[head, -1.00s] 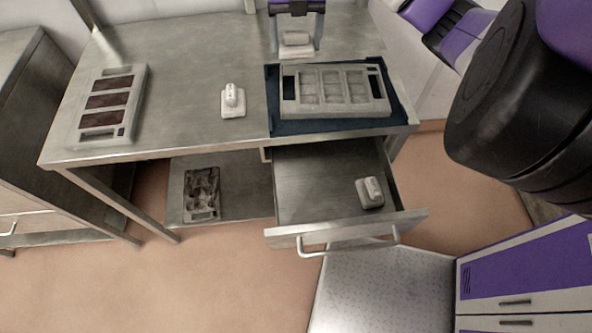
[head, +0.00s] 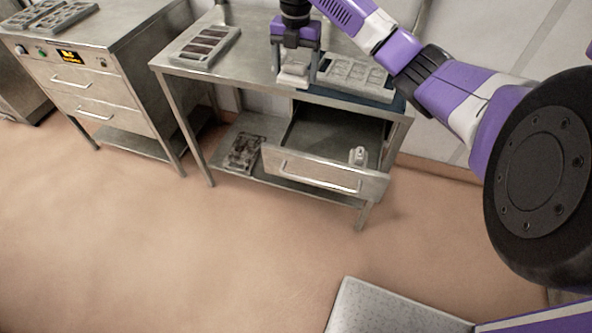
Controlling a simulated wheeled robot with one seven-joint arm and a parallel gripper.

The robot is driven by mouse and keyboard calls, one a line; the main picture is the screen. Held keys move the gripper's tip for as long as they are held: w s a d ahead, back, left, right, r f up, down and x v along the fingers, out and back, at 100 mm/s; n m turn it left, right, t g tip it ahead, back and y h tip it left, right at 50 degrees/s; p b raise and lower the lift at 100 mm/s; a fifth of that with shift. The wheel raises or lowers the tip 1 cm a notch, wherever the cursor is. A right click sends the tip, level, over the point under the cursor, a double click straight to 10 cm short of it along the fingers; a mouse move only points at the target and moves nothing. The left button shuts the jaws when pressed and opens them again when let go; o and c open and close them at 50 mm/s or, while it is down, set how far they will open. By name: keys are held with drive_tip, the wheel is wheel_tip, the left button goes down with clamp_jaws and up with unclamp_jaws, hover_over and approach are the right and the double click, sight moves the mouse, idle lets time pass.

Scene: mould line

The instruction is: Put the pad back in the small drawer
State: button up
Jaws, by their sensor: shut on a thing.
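My gripper (head: 295,68) is shut on a pale, block-like pad (head: 296,67), held between its two fingers above the worktable, just left of the blue mat. A similar pale block stood on the table around there; now the held pad overlaps that spot, and I cannot clearly separate the two. The small drawer (head: 322,176) under the table is pulled open, with a bar handle on its front. Another small pale block (head: 358,156) lies in the drawer's right part. The rest of the visible drawer floor is bare.
A grey mould (head: 353,74) lies on the blue mat (head: 381,96). Another mould with dark cavities (head: 206,46) is at the table's left. A dark-filled mould (head: 244,152) rests on the lower shelf. A cabinet (head: 84,85) stands left.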

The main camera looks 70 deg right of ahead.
drive_tip(key=shift+s+a+f, duration=0.35)
drive_tip(key=shift+a+f, duration=0.1)
drive_tip(key=shift+f, duration=0.2)
drive_tip(key=shift+d+f+b, duration=0.1)
drive_tip(key=shift+f+b, duration=1.2)
drive_tip(key=shift+f, duration=8.25)
drive_tip(key=shift+f, duration=0.4)
drive_tip(key=shift+f, duration=0.2)
drive_tip(key=o, duration=1.2)
drive_tip(key=shift+r, duration=0.1)
